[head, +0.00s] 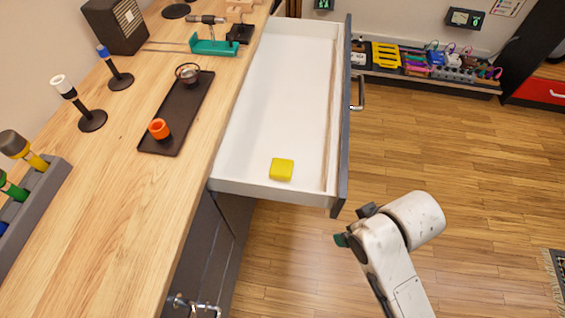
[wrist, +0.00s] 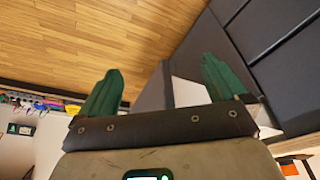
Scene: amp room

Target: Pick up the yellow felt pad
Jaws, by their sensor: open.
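In the head view only a small green part of my gripper (head: 342,240) shows beside my white arm, outside the drawer, to the right of and below the pad. The pad does not show in the wrist view.
The drawer's dark front panel (head: 344,110) with a metal handle (head: 358,94) stands between open floor and the drawer inside. The wooden floor (head: 450,160) at right is clear.

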